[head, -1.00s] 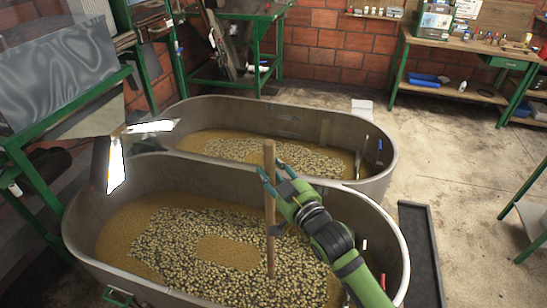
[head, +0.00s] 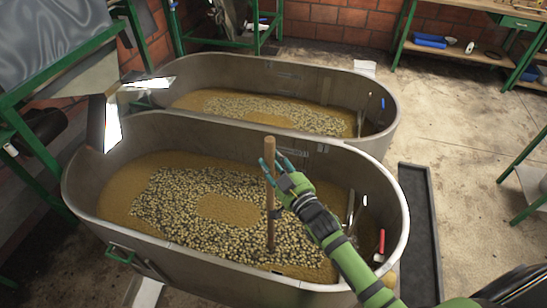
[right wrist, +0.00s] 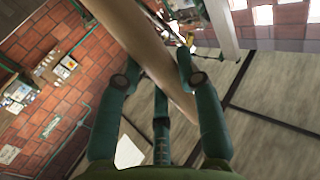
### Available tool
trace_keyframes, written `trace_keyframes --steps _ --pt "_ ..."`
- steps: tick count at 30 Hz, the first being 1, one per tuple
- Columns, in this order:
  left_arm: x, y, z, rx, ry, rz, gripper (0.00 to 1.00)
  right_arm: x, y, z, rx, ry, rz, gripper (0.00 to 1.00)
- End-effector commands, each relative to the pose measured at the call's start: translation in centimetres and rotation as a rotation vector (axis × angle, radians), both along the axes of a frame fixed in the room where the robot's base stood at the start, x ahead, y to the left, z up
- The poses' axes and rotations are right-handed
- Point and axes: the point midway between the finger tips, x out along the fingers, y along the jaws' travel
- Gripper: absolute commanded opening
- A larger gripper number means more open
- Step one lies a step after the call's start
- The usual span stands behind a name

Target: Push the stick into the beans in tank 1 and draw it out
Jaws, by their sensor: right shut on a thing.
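The wooden stick (head: 270,190) stands nearly upright over the near tank (head: 200,262). Its lower end appears against the pale beans (head: 170,210); I cannot tell how deep it sits in them. My right gripper (head: 270,172) is shut on the stick's upper part, with a short length of stick above the fingers. In the right wrist view the stick (right wrist: 150,60) runs slantwise between the fingers (right wrist: 158,82). No tank number can be read. My left gripper is not in view.
A second tank (head: 388,110) with beans stands directly behind. Hand tools (head: 381,243) lean at the near tank's right end. A metal chute (head: 112,125) hangs over its left end. A dark floor channel (head: 420,225) runs along the right; the floor beyond is open.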

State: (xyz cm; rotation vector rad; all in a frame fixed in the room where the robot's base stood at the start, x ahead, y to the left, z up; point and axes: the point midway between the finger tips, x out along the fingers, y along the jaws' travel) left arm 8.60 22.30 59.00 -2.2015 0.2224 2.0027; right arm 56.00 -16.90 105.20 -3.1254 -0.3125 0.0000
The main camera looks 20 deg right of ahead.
Motion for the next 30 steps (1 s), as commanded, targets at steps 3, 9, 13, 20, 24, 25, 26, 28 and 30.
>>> trace_keyframes --steps 3,9,13,20,24,25,26,28,30 --pt "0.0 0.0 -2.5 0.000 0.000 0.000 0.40 0.0 0.0 -2.4 0.000 -0.002 0.000 0.00" --pt "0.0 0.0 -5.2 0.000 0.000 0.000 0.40 0.0 0.0 -5.2 -0.001 -0.002 0.000 0.00" --pt "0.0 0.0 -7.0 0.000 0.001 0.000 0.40 0.0 0.0 -7.0 -0.001 -0.002 0.000 0.00" --pt "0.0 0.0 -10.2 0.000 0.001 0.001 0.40 0.0 0.0 -10.2 -0.001 -0.002 0.000 0.00" --pt "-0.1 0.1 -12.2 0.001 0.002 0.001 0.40 0.0 0.0 -12.2 0.000 -0.002 0.000 0.00" --pt "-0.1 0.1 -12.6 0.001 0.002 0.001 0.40 0.0 0.0 -12.6 0.000 -0.002 0.000 0.00" --pt "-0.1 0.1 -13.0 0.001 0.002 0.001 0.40 0.0 0.0 -13.0 0.000 -0.002 0.000 0.00" --pt "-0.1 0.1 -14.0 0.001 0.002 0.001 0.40 0.0 0.0 -14.0 0.000 -0.002 0.000 0.00" --pt "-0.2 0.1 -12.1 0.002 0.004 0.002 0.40 0.1 0.0 -12.0 0.001 -0.006 0.000 0.00"
